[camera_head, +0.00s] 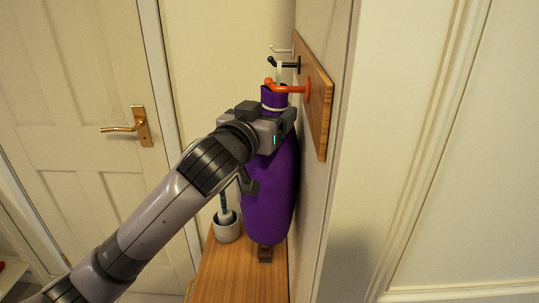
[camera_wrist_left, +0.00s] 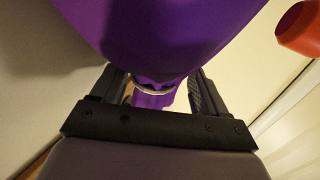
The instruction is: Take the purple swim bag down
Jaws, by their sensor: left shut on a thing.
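The purple swim bag (camera_head: 270,195) hangs upright at the wall-mounted hook board (camera_head: 318,95). Its gathered top sits right by the orange hook (camera_head: 290,89); I cannot tell whether its loop is still over a hook. My left gripper (camera_head: 285,125) is shut on the upper part of the bag, just below the orange hook. In the left wrist view the bag (camera_wrist_left: 160,35) fills the top middle, and its narrow neck lies between the two fingers of my left gripper (camera_wrist_left: 153,90). The orange hook (camera_wrist_left: 300,28) shows at the right there. My right gripper is not in view.
Black (camera_head: 285,64) and white (camera_head: 280,50) hooks stand farther along the board. Below the bag is a wooden bench top (camera_head: 225,275) with a potted item (camera_head: 227,228) at its left. A panelled door (camera_head: 90,90) with a brass handle (camera_head: 128,127) stands to the left.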

